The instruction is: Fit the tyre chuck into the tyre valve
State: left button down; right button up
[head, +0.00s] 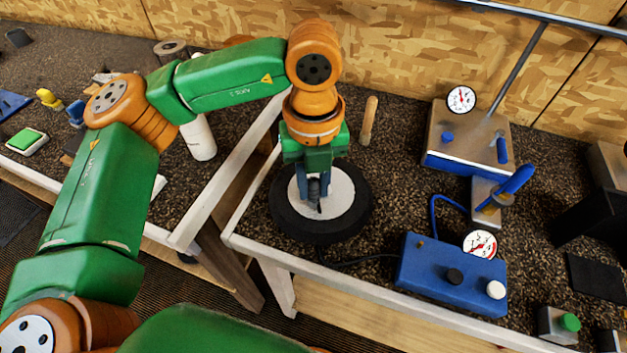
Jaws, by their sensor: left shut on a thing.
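The tyre (355,218) lies flat on the right bench, a black ring around a white disc (341,193). My left gripper (315,196) points down over the white disc. It is shut on a small dark grey piece (315,186), which looks like the tyre chuck. The tyre valve cannot be made out; the gripper and the held piece cover that spot. I cannot tell whether the chuck touches the valve. My right gripper is not in view.
A black hose (365,260) runs from the tyre's front to a blue box (440,275) with a gauge (480,244). A gauge stand (465,140) is behind it. A wooden handle (369,120) stands behind the tyre. A gap separates the two benches.

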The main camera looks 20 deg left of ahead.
aim_at(313, 181)
pick_arm(q)
jog(key=shift+f+b, duration=0.3)
jog(key=shift+f, duration=0.15)
jog(key=c, duration=0.6)
grip_release()
jog(key=shift+c, duration=0.2)
jog(key=shift+r, duration=0.1)
notch_tip(313, 181, up, 7)
jog(key=shift+b, duration=0.35)
